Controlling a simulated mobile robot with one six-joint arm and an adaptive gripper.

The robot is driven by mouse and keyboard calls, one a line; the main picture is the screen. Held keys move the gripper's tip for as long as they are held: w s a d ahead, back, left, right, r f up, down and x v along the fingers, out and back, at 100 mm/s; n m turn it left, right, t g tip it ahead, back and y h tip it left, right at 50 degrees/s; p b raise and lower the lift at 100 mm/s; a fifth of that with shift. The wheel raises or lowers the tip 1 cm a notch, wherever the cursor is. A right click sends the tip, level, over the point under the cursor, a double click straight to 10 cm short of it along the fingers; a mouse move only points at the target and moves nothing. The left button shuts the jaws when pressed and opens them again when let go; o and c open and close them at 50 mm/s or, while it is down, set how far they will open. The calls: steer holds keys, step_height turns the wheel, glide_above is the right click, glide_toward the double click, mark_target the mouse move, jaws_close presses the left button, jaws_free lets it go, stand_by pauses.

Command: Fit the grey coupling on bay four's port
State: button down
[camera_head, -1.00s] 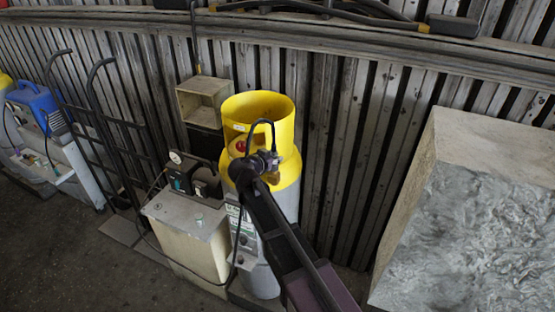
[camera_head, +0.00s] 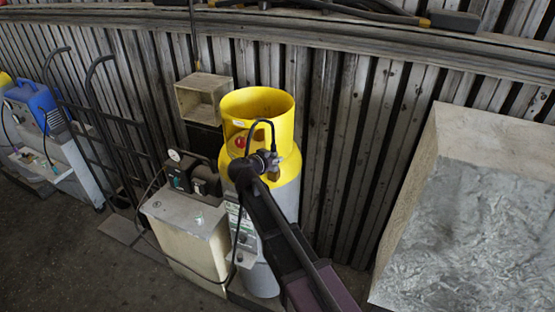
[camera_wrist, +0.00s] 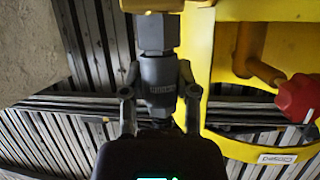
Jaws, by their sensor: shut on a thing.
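In the wrist view the grey coupling (camera_wrist: 158,82) sits between the two fingers of my gripper (camera_wrist: 158,92), which is shut on it. A dark grey hex fitting (camera_wrist: 157,33) is directly above the coupling and in line with it. I cannot tell whether the hex is part of the coupling or of the port. In the head view my gripper (camera_head: 266,160) is at the yellow collar (camera_head: 258,103) of a grey cylinder (camera_head: 284,199). My arm and a cable hide the contact there. No bay number is readable.
A red valve knob (camera_wrist: 298,97) on a yellow stem is close to the right of my gripper. A beige cabinet (camera_head: 188,240) with a gauge unit stands left of the cylinder. A large pale block (camera_head: 455,215) is at right. A corrugated wall is behind.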

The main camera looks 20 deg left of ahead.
steer(key=shift+c, duration=1.5)
jaws_free()
steer(key=shift+s, duration=0.1)
